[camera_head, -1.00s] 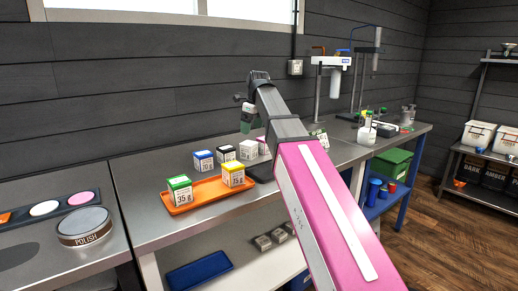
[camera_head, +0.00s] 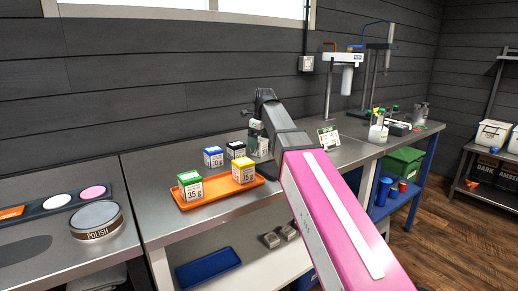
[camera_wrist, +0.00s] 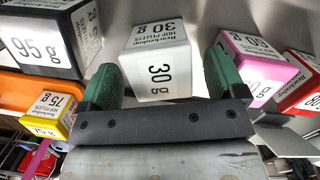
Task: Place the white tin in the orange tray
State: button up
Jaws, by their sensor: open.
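The white tin (camera_wrist: 150,60), marked 30 g, stands upright. In the wrist view it shows between the green fingers of my gripper (camera_wrist: 160,82), with one finger on each side. My gripper is open, and I cannot tell how far down the tin the fingertips reach. In the head view my gripper (camera_head: 258,138) is low at the back of the bench and mostly hides the white tin. The orange tray (camera_head: 219,199) lies in front on the bench, holding a green tin (camera_head: 190,186) and a yellow tin (camera_head: 243,171).
A black tin (camera_wrist: 45,40) stands left of the white tin, a pink tin (camera_wrist: 258,65) to its right and a red tin (camera_wrist: 305,85) farther right. A blue tin (camera_head: 213,157) stands behind the tray. The tray's middle, between its two tins, has free room.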

notch_tip(320, 180, down, 2)
jog(key=shift+w+a+f, duration=0.1)
jog(key=shift+a+f, duration=0.05)
jog(key=shift+f, duration=0.1)
jog(key=c, duration=1.1)
jog(key=shift+c, duration=0.2)
